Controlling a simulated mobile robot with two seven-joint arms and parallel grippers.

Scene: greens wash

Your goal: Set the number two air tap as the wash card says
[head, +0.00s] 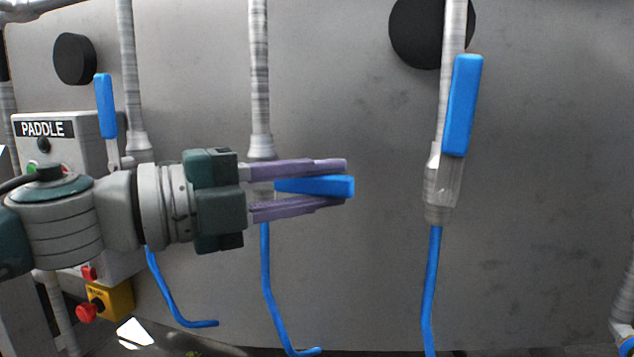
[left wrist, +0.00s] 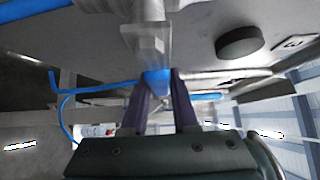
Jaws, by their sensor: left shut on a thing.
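Three air taps with blue lever handles show on the grey panel in the head view. My left gripper (head: 345,183) is shut on the middle tap's blue handle (head: 318,186), which lies level and points right, across its pipe. Purple fingers lie above and below it. In the left wrist view the handle (left wrist: 156,80) shows between the fingertips. The left tap's handle (head: 106,106) and the right tap's handle (head: 462,106) both point up, roughly along their pipes. No tap number is readable in the head view, and no wash card shows. My right gripper is not in view.
A box marked PADDLE (head: 60,129) stands at the left behind my arm. A yellow box with a red button (head: 86,312) is below it. Blue hoses (head: 267,275) hang under the taps. Black round discs (head: 74,59) are on the panel. The panel between the middle and right taps is clear.

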